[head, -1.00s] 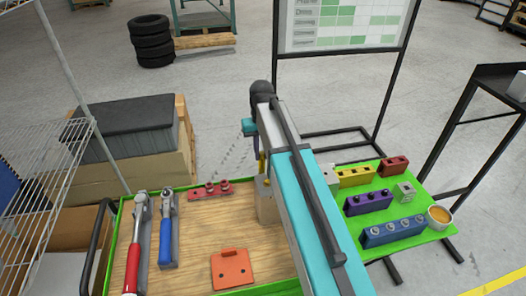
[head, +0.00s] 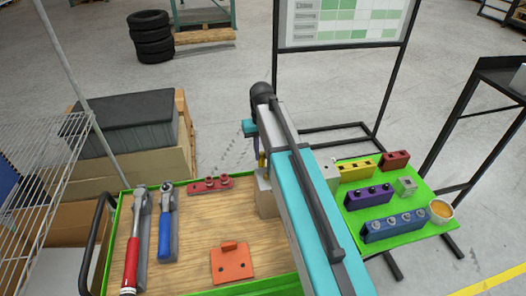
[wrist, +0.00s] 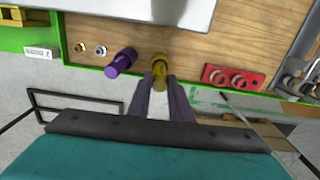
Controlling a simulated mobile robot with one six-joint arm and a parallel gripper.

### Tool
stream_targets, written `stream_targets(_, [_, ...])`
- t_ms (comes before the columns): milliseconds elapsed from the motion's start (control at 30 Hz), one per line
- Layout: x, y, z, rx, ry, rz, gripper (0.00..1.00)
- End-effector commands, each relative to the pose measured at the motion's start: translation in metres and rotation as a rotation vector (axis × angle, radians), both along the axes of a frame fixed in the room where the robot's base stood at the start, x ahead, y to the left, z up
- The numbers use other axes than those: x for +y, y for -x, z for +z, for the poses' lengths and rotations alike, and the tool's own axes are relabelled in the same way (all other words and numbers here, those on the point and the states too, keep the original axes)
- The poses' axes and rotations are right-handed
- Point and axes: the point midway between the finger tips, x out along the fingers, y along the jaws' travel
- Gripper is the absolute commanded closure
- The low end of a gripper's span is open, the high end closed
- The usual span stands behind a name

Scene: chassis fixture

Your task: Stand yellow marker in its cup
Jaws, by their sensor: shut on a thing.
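My gripper (wrist: 161,98) is shut on the yellow marker (wrist: 160,72), which shows between the two fingers in the wrist view. In the head view only a sliver of yellow marker (head: 262,160) shows beside my arm, which hides the fingertips. A purple cylinder (wrist: 120,62) lies just left of the marker in the wrist view, apart from it. A small round cup (head: 441,211) with an orange inside sits at the right corner of the green tray. I cannot tell whether it is the marker's own cup.
The wooden cart top holds a red ratchet (head: 134,245), a blue ratchet (head: 166,228), a red holed block (head: 210,184) and an orange plate (head: 231,264). The green tray (head: 420,236) carries yellow, red, purple and blue blocks. A wire rack (head: 40,155) stands at left.

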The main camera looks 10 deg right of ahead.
Motion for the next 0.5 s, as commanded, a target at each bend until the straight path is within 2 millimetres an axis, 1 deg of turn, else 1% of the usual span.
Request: stream_targets(500, [0.0,0.0,-0.016,0.0,0.0,0.0,1.0])
